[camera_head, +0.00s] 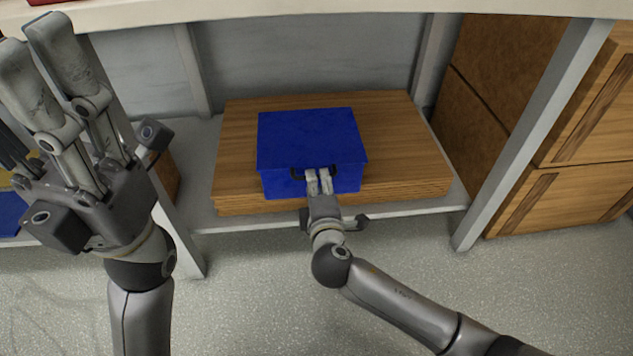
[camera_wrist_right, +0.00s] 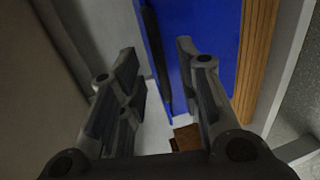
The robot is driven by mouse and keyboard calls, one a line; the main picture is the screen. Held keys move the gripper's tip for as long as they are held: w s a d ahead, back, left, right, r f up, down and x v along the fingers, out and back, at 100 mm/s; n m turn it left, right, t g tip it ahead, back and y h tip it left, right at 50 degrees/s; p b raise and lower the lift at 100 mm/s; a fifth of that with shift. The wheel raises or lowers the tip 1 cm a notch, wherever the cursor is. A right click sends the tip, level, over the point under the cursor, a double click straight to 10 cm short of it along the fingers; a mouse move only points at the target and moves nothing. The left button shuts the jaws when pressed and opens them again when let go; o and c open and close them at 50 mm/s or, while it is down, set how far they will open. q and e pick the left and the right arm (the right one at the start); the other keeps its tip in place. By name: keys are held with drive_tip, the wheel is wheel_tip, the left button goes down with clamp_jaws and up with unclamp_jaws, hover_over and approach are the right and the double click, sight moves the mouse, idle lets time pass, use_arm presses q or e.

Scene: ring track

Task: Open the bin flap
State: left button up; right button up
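The blue bin (camera_head: 310,140) is a box with a flat top, and its flap looks closed. A dark handle (camera_head: 297,173) is on its front face. My right gripper (camera_head: 319,180) is at the handle, its fingertips in front of the bin's front face. In the right wrist view, the fingers (camera_wrist_right: 160,80) are apart, with the dark handle (camera_wrist_right: 156,55) showing between them and the blue face beside it. I cannot tell whether either finger touches the handle. My left gripper (camera_head: 35,50) is raised at the far left, away from the bin, with its fingers apart and empty.
The bin stands on a wooden slab (camera_head: 400,135) on a grey shelf (camera_head: 400,207) under a pale tabletop (camera_head: 250,8). Grey posts (camera_head: 530,140) stand on both sides. Wooden cabinets (camera_head: 590,120) are at the right. The floor in front is clear.

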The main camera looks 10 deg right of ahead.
sight(317, 175)
drive_tip(key=shift+b+x, duration=0.6)
drive_tip(key=shift+x, duration=1.25)
drive_tip(key=shift+c, duration=0.5)
clamp_jaws()
